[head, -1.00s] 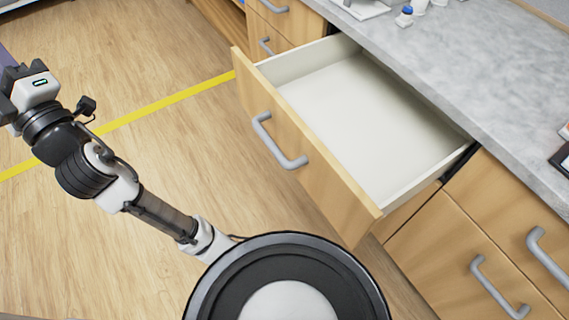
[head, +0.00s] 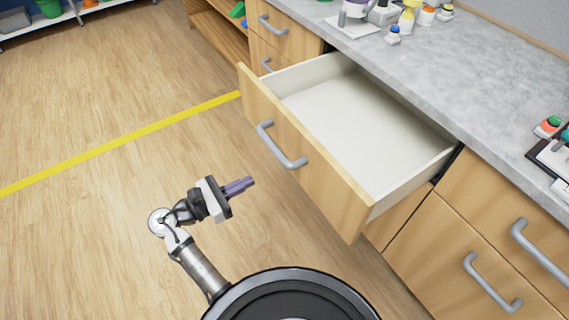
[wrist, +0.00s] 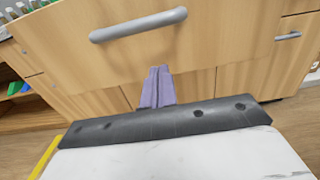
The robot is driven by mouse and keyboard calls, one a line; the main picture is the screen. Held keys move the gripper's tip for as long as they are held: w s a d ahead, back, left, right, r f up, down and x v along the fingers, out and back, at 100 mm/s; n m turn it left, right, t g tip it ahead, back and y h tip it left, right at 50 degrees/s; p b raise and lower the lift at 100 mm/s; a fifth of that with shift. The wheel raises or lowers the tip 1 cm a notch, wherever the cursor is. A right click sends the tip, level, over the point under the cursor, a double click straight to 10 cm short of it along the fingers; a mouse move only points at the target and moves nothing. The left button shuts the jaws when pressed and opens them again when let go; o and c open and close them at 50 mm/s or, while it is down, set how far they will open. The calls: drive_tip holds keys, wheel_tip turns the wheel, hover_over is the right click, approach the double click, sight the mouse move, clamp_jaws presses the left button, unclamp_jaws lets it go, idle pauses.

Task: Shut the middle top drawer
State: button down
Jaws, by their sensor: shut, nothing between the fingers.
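The middle top drawer (head: 330,188) is pulled far out of the wooden cabinet, and its pale inside (head: 365,125) is empty. Its front carries a grey bar handle (head: 278,146), which also shows in the wrist view (wrist: 138,25). My gripper (head: 250,183) is shut and empty, with its purple fingers together. It is in front of the drawer, to the left of the drawer front in the head view, pointing toward it. In the wrist view the fingertips (wrist: 158,70) show just below the handle against the drawer front; I cannot tell whether they touch it.
Shut drawers with grey handles (head: 492,282) stand to the right. The wooden floor (head: 90,220) at left is clear, crossed by a yellow line (head: 120,143).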

sight(294, 158)
drive_tip(key=p+x, duration=0.1)
drive_tip(key=x, duration=1.1)
drive_tip(key=shift+w+d+p, duration=0.15)
drive_tip(key=shift+d+p, duration=0.05)
drive_tip(key=shift+p, duration=0.2)
drive_tip(key=shift+w+d+r+p, duration=0.1)
drive_tip(key=shift+w+d+p, duration=0.25)
drive_tip(key=shift+d, duration=0.15)
drive_tip(key=x, duration=3)
drive_tip(key=shift+w+d+f, duration=0.2)
drive_tip(key=shift+d+f, duration=0.05)
drive_tip(key=shift+d, duration=0.05)
drive_tip(key=shift+w+d, duration=0.15)
drive_tip(key=shift+d, duration=0.05)
drive_tip(key=shift+w+d+r, duration=0.1)
drive_tip(key=shift+r, duration=0.2)
drive_tip(key=shift+r, duration=0.1)
